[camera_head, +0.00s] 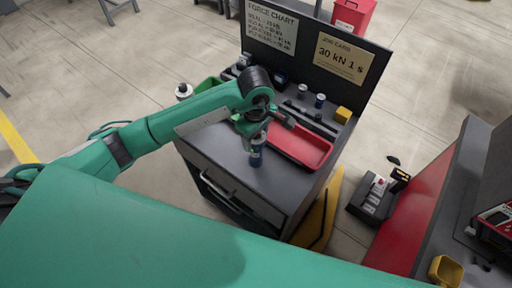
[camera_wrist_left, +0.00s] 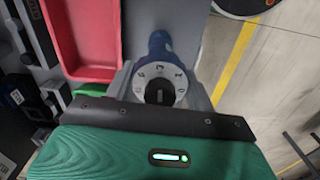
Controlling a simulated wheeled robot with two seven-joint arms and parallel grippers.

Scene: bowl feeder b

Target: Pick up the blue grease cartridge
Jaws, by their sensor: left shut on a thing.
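The blue grease cartridge (camera_head: 257,154) is upright below my left gripper (camera_head: 255,132), over the front part of the grey cart top (camera_head: 225,148). My left gripper is shut on it. In the left wrist view the blue cartridge (camera_wrist_left: 160,45) sticks out beyond a round grey face with markings, between the fingers of my left gripper (camera_wrist_left: 160,85). Whether its lower end touches the cart top I cannot tell. My right gripper is not in view.
A red tray (camera_head: 300,148) lies right beside the cartridge. Small cans (camera_head: 320,100) and a yellow block (camera_head: 343,115) stand behind it. A panel with cards (camera_head: 345,56) rises at the back. A green bin (camera_head: 208,84) is at the left. A red cabinet (camera_head: 410,215) stands to the right.

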